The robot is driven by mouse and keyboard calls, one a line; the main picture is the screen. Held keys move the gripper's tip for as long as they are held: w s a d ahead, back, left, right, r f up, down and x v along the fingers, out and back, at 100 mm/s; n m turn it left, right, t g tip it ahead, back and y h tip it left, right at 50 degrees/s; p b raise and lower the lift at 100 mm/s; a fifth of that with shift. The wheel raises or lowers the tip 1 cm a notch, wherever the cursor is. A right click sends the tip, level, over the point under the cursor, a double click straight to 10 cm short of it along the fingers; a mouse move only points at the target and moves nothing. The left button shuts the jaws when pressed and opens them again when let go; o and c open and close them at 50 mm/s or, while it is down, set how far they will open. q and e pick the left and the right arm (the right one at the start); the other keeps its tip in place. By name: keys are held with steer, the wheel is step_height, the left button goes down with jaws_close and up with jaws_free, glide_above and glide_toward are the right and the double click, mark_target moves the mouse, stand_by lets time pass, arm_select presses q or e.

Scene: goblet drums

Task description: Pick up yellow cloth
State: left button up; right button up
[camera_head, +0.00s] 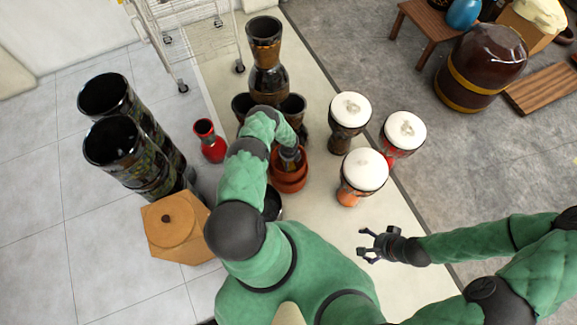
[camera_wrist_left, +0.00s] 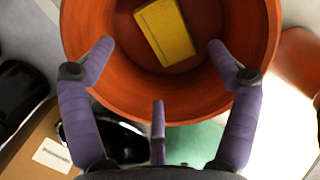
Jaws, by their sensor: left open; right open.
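A yellow cloth (camera_wrist_left: 165,30), folded into a block, lies inside a round orange-brown pot (camera_wrist_left: 85,22) in the left wrist view. My left gripper (camera_wrist_left: 158,62) is open, with its fingers spread over the near rim of the pot and the cloth between and beyond the fingertips. In the head view my left gripper (camera_head: 290,158) is over the orange-brown pot (camera_head: 289,181), and the cloth is hidden there. My right gripper (camera_head: 366,246) is open and empty, to the right of the pot and apart from everything.
White-topped goblet drums (camera_head: 363,170) stand right of the pot. A tall dark drum (camera_head: 267,60) stands behind it. A red vase (camera_head: 209,141), tall black vases (camera_head: 130,150) and a wooden hexagonal box (camera_head: 174,227) are at the left. Floor around my right gripper is clear.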

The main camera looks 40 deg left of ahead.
arm_select(q)
steer(key=shift+a+f+b, duration=0.2)
steer(key=shift+f+b, duration=0.9)
steer(key=shift+f, duration=0.75)
steer(key=shift+a+f+b, duration=0.15)
steer(key=shift+f+b, duration=0.95)
steer(key=shift+f, duration=0.75)
steer(key=c, duration=0.9)
